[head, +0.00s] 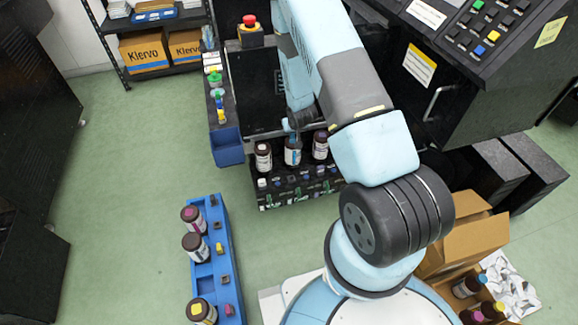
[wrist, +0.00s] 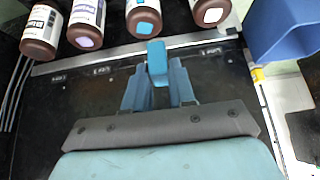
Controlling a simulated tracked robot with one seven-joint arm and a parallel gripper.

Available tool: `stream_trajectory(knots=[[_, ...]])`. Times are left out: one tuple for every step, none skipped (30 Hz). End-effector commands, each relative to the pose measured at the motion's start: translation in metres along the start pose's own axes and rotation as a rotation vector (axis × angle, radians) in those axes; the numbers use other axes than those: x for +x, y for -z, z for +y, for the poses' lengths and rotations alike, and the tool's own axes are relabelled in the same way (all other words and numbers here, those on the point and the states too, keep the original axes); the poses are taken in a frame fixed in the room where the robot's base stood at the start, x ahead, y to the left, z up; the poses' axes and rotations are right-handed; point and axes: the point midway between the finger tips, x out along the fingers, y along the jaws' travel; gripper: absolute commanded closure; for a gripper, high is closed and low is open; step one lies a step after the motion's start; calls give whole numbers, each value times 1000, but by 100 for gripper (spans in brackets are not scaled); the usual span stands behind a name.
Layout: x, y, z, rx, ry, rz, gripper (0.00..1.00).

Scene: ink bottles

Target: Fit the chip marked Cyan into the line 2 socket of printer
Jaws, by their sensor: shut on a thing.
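My gripper (wrist: 157,88) is shut on a small blue block, which I take to be the Cyan chip (wrist: 157,62). The block sticks out past the fingertips toward the row of bottles; its marking cannot be read. In the head view the arm hides most of the gripper. The printer's ink bay (head: 290,190) holds brown bottles (head: 263,156) in a row, with small parts along its front. In the wrist view one bottle with a cyan patch (wrist: 145,22) is just beyond the block. Small line labels (wrist: 100,70) show on the dark panel, too small to read surely. I cannot tell which socket is line 2.
A blue tray (head: 227,292) on the left holds brown bottles (head: 195,247) and small chips, including a yellow one (head: 219,248) and a magenta one (head: 229,310). A blue bin (head: 227,148) hangs left of the bay. An open cardboard box (head: 470,245) stands on the right.

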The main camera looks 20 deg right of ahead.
Motion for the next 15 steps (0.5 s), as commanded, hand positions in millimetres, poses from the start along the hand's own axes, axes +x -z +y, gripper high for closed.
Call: stream_trajectory(knots=[[16, -8, 0, -1, -1, -4, 100], [24, -12, 0, -1, -1, -4, 100], [36, -18, 0, -2, -1, -4, 100], [44, -22, 0, -2, -1, -5, 100], [52, -26, -1, -3, -1, -3, 100], [63, -33, -1, -3, -1, -4, 100], [71, -38, -1, -4, -1, -4, 100], [79, -43, -1, -4, -1, -5, 100], [90, -50, -1, -4, -1, -3, 100], [98, -55, -1, -4, -1, -4, 100], [106, -61, -1, -5, -1, -5, 100], [116, -68, -1, -5, -1, -4, 100], [123, -74, -1, -5, -1, -3, 100], [130, -79, -1, -6, 0, -3, 100], [138, -86, 0, -6, 0, -4, 100]])
